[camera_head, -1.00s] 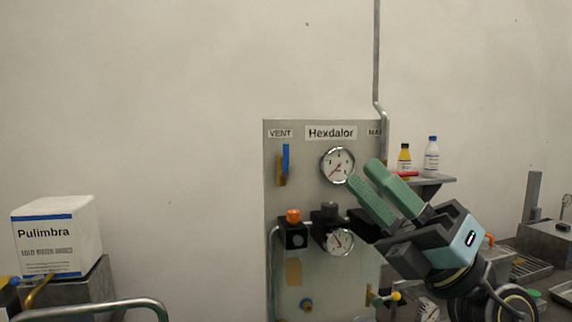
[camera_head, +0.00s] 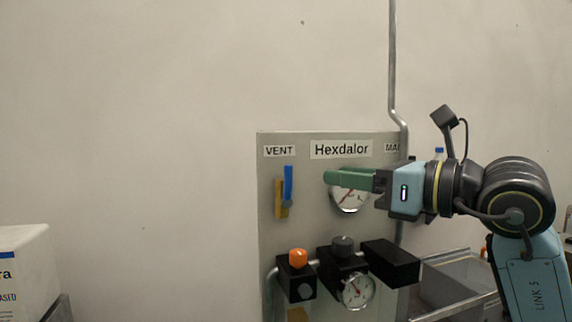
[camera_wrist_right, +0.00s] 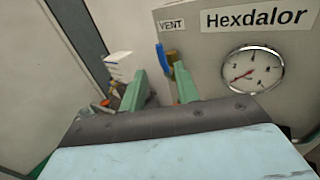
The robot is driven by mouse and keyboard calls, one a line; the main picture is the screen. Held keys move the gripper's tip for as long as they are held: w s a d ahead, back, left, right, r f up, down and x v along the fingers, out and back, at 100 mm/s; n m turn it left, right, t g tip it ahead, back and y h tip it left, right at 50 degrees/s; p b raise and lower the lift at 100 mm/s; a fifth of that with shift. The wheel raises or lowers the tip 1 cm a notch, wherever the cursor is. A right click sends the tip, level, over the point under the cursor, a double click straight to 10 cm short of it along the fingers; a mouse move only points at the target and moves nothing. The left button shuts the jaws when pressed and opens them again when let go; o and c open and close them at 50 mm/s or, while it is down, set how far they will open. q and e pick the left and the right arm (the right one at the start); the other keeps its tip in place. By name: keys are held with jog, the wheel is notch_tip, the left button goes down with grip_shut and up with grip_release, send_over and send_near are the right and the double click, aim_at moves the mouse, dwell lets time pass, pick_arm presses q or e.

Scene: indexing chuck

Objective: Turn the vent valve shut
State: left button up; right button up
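The vent valve has a blue lever handle (camera_head: 288,186) standing upright on a brass body (camera_head: 280,205), under the VENT label on the grey panel. My right gripper (camera_head: 326,178) points left at about the lever's height, with its green fingers in front of the upper gauge. Its fingertips are to the right of the lever and apart from it. In the right wrist view the fingers (camera_wrist_right: 160,72) are spread with nothing between them. The blue lever (camera_wrist_right: 163,60) shows beyond the gap between the tips there. My left gripper is out of view.
The round upper gauge (camera_head: 349,197) is partly behind my right fingers. Below are an orange-knobbed black block (camera_head: 297,277), a dark-knobbed block (camera_head: 342,257) and a lower gauge (camera_head: 357,291). A white box (camera_head: 25,265) stands at far left. The space left of the panel is clear.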

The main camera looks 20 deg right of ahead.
aim_at(288, 180)
jog(key=p+x, duration=0.1)
jog(key=x, duration=0.5)
jog(key=shift+s+a+r+p, duration=0.1)
jog(key=shift+r+p, duration=0.05)
jog(key=shift+p, duration=0.25)
jog(key=p+x, duration=0.1)
jog(key=x, duration=0.3)
jog(key=shift+w+a, duration=0.1)
jog(key=shift+w, duration=0.25)
jog(key=shift+w+a, duration=0.15)
jog(key=shift+w, duration=0.05)
jog(key=shift+c, duration=0.5)
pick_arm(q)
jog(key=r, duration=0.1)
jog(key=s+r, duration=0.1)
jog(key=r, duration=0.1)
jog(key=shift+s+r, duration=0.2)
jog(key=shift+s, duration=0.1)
pick_arm(e)
grip_shut()
